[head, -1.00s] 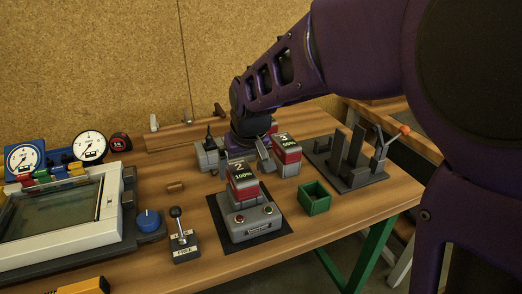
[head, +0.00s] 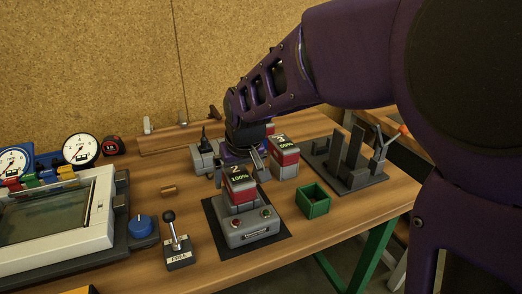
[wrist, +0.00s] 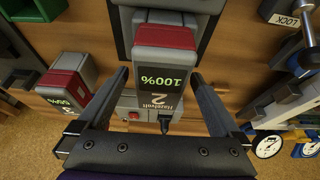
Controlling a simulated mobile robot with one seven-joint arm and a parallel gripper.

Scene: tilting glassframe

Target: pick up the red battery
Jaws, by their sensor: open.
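A red-and-grey battery marked "2" and "100%" (head: 239,184) stands upright in a grey dock (head: 246,228) on a dark mat. In the wrist view its red part (wrist: 166,38) and black display face lie between my fingers. A second red-and-grey battery, marked "3" (head: 285,151), stands behind it to the right, and shows at the left of the wrist view (wrist: 64,86). I see no clear contact.
A green open box (head: 313,200) is right of the dock, with a dark grey upright fixture (head: 352,158) behind it. A lever switch (head: 176,242) and a large framed panel (head: 60,220) are at left. Bare wood lies between lever and dock.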

